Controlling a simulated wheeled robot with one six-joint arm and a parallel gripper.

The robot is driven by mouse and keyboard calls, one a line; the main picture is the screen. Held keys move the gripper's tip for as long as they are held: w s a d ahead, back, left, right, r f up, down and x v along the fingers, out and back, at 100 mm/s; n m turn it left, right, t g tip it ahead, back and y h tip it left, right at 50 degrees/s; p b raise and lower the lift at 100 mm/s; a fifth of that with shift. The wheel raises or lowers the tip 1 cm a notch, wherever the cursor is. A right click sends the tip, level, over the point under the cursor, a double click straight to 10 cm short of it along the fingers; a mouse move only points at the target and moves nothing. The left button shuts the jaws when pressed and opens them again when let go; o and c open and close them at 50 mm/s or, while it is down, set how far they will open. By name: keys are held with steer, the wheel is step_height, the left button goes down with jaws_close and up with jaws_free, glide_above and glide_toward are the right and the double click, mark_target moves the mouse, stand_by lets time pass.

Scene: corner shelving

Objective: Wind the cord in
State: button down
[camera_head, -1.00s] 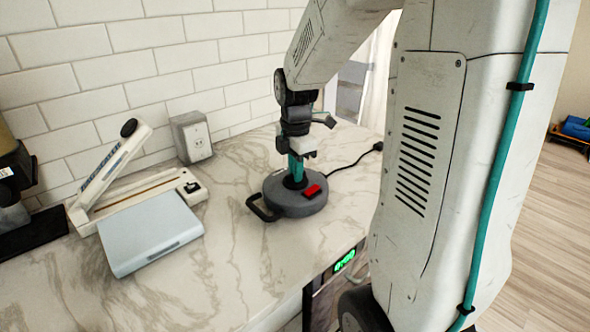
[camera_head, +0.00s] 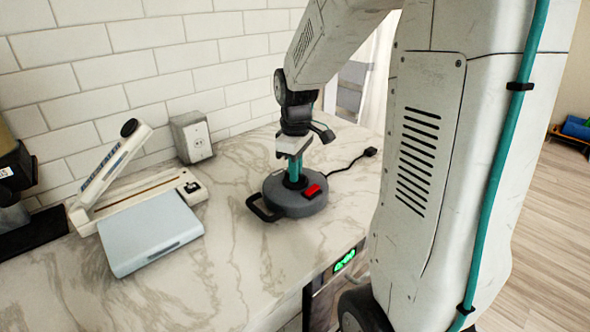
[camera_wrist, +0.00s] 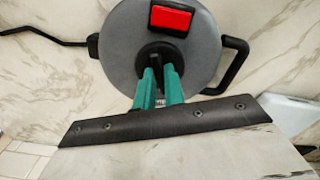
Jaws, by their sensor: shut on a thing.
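A round grey cord reel (camera_head: 296,195) sits on the marble counter, with a black handle (camera_head: 262,208) at its left and a red switch or button (camera_head: 312,190) on top. Its black cord (camera_head: 346,165) runs off to the back right and ends in a plug (camera_head: 370,152) on the counter. My gripper (camera_head: 294,178) points down over the reel, its teal fingers shut on the dark central knob. In the wrist view the teal fingers (camera_wrist: 159,88) close around the black knob (camera_wrist: 156,58) of the reel, partly hiding it. The red switch (camera_wrist: 171,19) shows beyond.
A wall outlet box (camera_head: 192,137) stands against the tiled wall. A white sealer-like device (camera_head: 130,180) with a raised arm and a pale blue slab (camera_head: 150,232) lie to the left. The counter's front is clear.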

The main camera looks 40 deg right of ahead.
steer(key=m, duration=0.5)
steer(key=shift+m, duration=0.3)
steer(key=m, duration=0.5)
steer(key=shift+m, duration=0.3)
steer(key=m, duration=0.9)
steer(key=shift+m, duration=0.4)
steer(key=m, duration=0.4)
steer(key=shift+m, duration=0.3)
steer(key=m, duration=1)
steer(key=shift+m, duration=0.4)
steer(key=m, duration=0.4)
steer(key=shift+m, duration=0.3)
